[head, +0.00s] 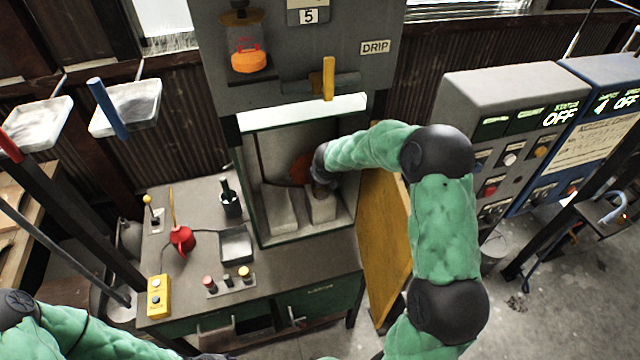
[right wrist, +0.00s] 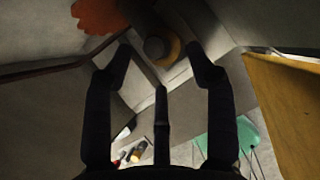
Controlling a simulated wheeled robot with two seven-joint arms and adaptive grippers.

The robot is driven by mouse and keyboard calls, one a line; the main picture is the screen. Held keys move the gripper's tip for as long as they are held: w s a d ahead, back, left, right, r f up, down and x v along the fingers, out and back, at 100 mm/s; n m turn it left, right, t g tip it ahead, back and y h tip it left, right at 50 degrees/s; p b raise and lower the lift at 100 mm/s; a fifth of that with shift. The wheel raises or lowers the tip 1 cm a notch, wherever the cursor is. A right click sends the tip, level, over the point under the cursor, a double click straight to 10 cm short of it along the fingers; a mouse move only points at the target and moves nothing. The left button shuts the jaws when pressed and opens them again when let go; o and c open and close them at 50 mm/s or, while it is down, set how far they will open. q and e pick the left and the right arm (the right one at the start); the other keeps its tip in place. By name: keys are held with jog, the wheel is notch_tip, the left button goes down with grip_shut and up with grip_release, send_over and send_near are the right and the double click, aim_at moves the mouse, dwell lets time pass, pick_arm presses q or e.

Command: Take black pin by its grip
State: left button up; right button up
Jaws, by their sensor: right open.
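A small rack (head: 228,287) at the front of the workbench holds three short pins. The black pin (head: 227,280) is the middle one, between a red-topped pin (head: 209,282) and a yellow-topped pin (head: 245,272). My right gripper (head: 322,190) is inside the open booth, behind and to the right of the rack, well apart from the black pin. In the right wrist view its fingers (right wrist: 162,62) are spread and empty, with a dark round part (right wrist: 156,47) beyond them. My left arm enters at the lower left; its gripper is outside the picture.
The booth (head: 255,190) has side walls close around my right gripper, and a yellow door panel (head: 385,240) stands at its right.

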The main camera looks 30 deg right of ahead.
jog(key=x, duration=0.3)
jog(key=b+x, duration=0.1)
jog(key=x, duration=0.1)
jog(key=shift+w+a, duration=0.2)
jog(key=shift+a, duration=0.2)
jog(key=c, duration=1.1)
jog(key=shift+o, duration=0.2)
jog(key=shift+r, duration=0.1)
